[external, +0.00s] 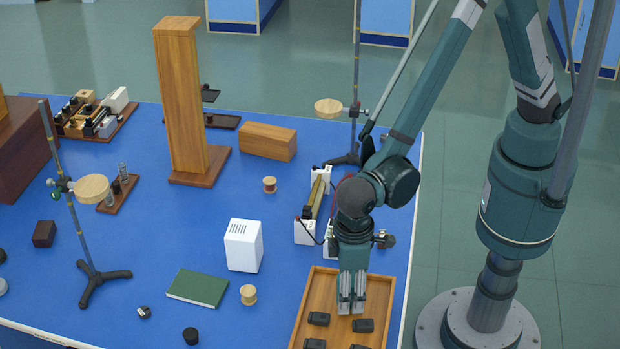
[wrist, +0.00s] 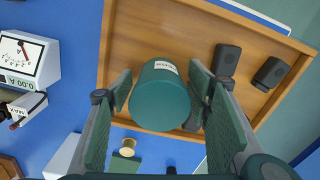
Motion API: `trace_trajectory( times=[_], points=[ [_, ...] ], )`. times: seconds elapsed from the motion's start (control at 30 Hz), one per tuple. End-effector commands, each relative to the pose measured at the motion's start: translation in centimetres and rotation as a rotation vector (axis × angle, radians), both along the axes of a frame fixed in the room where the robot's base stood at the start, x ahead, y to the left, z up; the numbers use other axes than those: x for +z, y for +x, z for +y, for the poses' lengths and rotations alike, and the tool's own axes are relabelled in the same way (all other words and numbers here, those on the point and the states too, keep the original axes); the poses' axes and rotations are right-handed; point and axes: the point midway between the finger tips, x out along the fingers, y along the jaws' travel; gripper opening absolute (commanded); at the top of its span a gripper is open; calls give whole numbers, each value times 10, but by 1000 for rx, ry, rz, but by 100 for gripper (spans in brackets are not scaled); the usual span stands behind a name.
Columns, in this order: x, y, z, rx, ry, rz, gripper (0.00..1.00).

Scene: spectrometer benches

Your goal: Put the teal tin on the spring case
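The teal tin (wrist: 160,98) is a dark teal cylinder with a pale label, over the wooden tray in the wrist view. My gripper (wrist: 161,92) has one finger on each side of it. The fingers look open, with narrow gaps beside the tin; contact is hard to judge. In the external view my gripper (external: 352,301) points down into the tray, and the tin cannot be made out there. I cannot tell for sure which object is the spring case; a plain wooden box (external: 267,141) lies toward the back of the blue bench.
The wooden tray (external: 306,301) holds several small black blocks. Behind it stand white-ended bench devices (external: 304,232). A white meter box (external: 243,246), a green book (external: 198,288), a wooden spool (external: 248,294), a tall wooden column (external: 181,95) and a ring stand (external: 86,240) stand left.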

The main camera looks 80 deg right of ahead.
Motion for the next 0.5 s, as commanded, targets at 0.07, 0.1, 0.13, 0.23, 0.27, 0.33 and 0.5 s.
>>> trace_trajectory(
  times=[0.07,0.1,0.13,0.23,0.27,0.33,0.5],
  points=[
    [0,0,0,0,0,0,51],
    [0,0,0,0,0,0,51],
    [0,0,0,0,0,0,51],
    [0,0,0,0,0,0,51],
    [0,0,0,0,0,0,51],
    [1,0,0,0,0,0,51],
    [4,0,0,0,0,0,51]
  ],
)
